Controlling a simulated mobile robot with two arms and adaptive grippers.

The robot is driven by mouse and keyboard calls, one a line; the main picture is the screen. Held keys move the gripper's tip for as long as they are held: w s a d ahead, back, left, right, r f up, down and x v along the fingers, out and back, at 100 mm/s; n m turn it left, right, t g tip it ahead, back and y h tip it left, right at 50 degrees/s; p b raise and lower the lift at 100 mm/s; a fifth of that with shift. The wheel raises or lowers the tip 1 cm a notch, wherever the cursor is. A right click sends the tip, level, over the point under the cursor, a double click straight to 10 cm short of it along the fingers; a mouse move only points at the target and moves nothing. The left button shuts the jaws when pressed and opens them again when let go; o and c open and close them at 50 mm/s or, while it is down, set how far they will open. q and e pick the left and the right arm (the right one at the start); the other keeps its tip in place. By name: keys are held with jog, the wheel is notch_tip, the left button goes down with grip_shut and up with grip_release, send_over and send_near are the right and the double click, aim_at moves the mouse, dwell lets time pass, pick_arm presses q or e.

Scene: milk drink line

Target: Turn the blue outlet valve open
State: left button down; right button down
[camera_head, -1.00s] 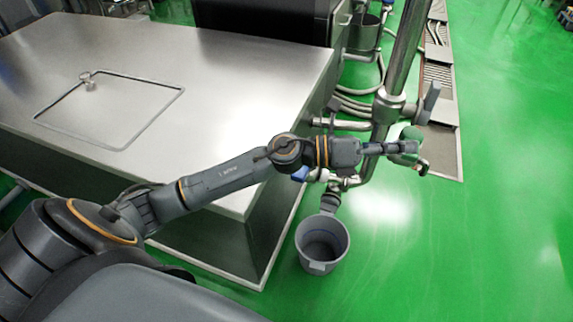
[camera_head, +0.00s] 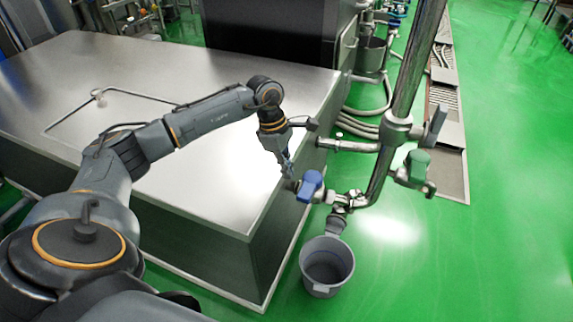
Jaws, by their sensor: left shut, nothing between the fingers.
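The blue outlet valve handle (camera_head: 311,186) sits on the low pipe branch beside the steel tank's right edge, above a grey bucket (camera_head: 327,264). My left gripper (camera_head: 288,172) points down just left of the blue handle, over the tank's edge. Its fingers are shut and empty, and there seems to be a small gap to the handle. Whether they touch it is hard to tell. My right gripper is not in view.
A vertical steel pipe (camera_head: 408,85) rises right of the valve. A green valve handle (camera_head: 417,165) and a grey handle (camera_head: 434,127) stick out from it. The steel tank top (camera_head: 240,150) lies under my left arm. Green floor is open at the right.

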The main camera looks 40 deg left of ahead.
aim_at(310, 186)
pick_arm(q)
jog(key=x, duration=0.6)
dwell(0.3)
